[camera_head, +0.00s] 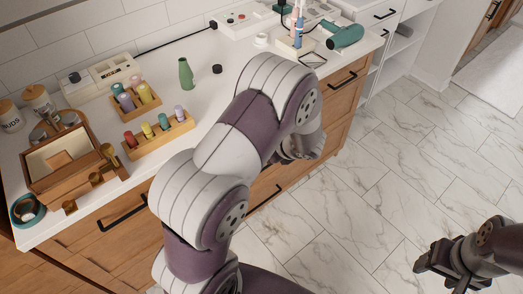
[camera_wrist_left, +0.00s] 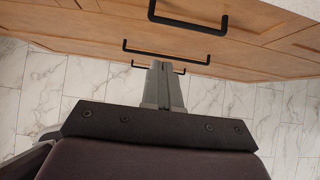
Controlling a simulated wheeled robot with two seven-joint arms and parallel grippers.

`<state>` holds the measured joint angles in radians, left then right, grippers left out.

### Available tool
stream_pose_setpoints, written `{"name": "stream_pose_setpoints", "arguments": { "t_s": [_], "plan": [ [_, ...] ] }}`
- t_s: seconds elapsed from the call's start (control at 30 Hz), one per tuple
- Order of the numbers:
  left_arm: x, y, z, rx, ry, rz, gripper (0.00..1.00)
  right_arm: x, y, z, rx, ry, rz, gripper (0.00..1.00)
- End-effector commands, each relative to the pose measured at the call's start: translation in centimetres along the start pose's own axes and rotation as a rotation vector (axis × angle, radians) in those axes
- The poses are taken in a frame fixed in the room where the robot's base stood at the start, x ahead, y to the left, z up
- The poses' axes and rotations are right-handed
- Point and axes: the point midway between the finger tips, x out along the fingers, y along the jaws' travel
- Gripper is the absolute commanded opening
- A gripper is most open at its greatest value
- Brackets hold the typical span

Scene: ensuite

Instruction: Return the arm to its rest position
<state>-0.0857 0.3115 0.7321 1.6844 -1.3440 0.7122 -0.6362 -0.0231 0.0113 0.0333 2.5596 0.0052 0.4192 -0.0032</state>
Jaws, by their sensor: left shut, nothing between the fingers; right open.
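My left arm (camera_head: 235,140) reaches up from the bottom of the head view and bends over the front edge of the counter. Its wrist hangs in front of the wooden drawers, and its fingertips are hidden in the head view. In the left wrist view my left gripper (camera_wrist_left: 164,88) is shut with its fingers together and nothing between them. It points towards the drawer fronts. My right gripper (camera_head: 440,266) is at the lower right of the head view, over the marble floor. It is open and empty.
The white counter (camera_head: 215,105) carries a green bottle (camera_head: 185,73), wooden racks of small bottles (camera_head: 158,134), a wooden box (camera_head: 62,160) and a teal hair dryer (camera_head: 345,37). Black handles (camera_wrist_left: 165,52) stick out from the drawers close by. The marble floor (camera_head: 370,200) at right is clear.

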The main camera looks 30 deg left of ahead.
Motion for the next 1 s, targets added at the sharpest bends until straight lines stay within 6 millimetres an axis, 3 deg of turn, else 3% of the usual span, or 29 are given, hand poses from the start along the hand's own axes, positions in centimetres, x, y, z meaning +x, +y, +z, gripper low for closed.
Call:
{"name": "stream_pose_setpoints", "arguments": {
  "t_s": [0.1, 0.37, 0.43, 0.5, 0.57, 0.63, 0.7, 0.8, 0.9, 1.0],
  "plan": [
    [-1.5, 0.0, 0.0, 0.0, 0.0, -0.001, 0.0, -0.2, 0.0, 0.0, 0.0, 0.0, 0.0, 0.6],
    [-1.9, 0.0, 0.0, -0.004, 0.001, 0.001, 0.0, -0.2, 0.0, 0.0, 0.0, 0.0, 0.0, 0.6],
    [-1.8, 0.1, -0.5, -0.079, 0.022, 0.003, 0.0, -0.2, 0.0, 0.0, 0.0, 0.0, 0.0, 0.6],
    [-2.1, 2.7, -2.9, -0.279, 0.114, 0.093, 0.0, -0.2, 0.0, 0.0, 0.0, 0.0, 0.0, 0.6],
    [-4.5, 5.3, -4.3, -0.564, 0.214, 0.201, 0.0, -0.9, 0.0, -0.1, 0.0, -0.001, 0.0, 0.6],
    [-8.8, 7.8, -4.8, -0.947, 0.319, 0.34, 0.0, -2.4, 0.0, -0.3, 0.0, -0.001, 0.0, 0.6],
    [-13.3, 9.5, -4.7, -1.308, 0.403, 0.464, 0.0, -3.9, 0.0, -0.5, 0.0, 0.0, 0.0, 0.6],
    [-18.8, 10.9, -3.3, -1.711, 0.499, 0.591, 0.0, -6.0, 0.0, -0.7, 0.0, 0.0, 0.0, 0.6],
    [-21.5, 11.2, -1.5, -1.845, 0.56, 0.594, 0.0, -7.2, 0.0, -0.8, 0.0, 0.001, 0.0, 0.6],
    [-21.7, 10.8, -0.9, -1.855, 0.572, 0.574, 0.0, -7.1, 0.0, -0.8, 0.0, 0.0, 0.0, 0.6]
  ]
}}
